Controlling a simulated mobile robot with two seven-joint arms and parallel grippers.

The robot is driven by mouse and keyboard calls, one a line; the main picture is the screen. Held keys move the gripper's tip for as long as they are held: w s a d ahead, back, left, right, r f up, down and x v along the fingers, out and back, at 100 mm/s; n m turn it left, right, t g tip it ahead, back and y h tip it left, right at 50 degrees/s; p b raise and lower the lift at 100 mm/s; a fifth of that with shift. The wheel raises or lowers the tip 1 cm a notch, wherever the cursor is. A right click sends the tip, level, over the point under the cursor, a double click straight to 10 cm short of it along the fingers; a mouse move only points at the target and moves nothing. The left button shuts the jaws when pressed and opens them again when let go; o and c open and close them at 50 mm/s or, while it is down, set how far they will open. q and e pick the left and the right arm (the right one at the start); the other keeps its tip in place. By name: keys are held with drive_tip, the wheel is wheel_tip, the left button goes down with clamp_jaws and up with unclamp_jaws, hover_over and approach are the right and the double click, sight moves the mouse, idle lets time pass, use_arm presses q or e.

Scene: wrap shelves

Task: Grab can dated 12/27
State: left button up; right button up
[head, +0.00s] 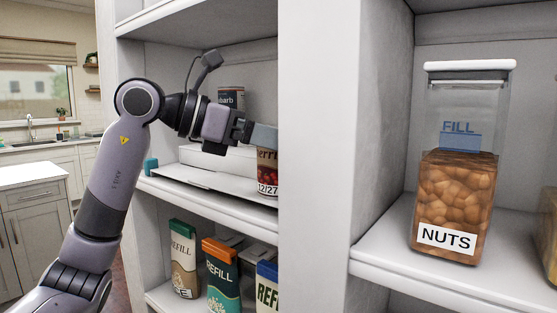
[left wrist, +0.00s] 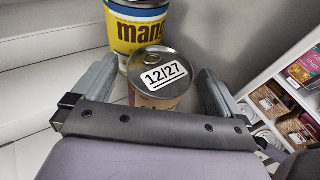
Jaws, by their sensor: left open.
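The can dated 12/27 (head: 267,174) stands on the middle shelf, partly hidden behind the white upright in the head view. In the left wrist view the can (left wrist: 160,76) shows its grey lid with a white 12/27 label. My left gripper (head: 262,138) is open at the can. In the left wrist view its two fingers (left wrist: 150,90) are on either side of the can, with visible gaps. A yellow can marked "man" (left wrist: 138,24) stands right behind it. My right gripper is not in view.
A can marked "barb" (head: 231,97) stands on a white step (head: 205,157) at the back. The white upright (head: 312,150) is close to the right of my left gripper. Refill cartons (head: 222,272) stand on the shelf below. A nuts jar (head: 455,190) stands right of the upright.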

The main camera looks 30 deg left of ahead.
use_arm(q)
drive_tip(key=c, duration=1.3)
drive_tip(key=shift+a+r, duration=0.1)
drive_tip(key=shift+r, duration=0.05)
drive_tip(key=shift+c, duration=0.2)
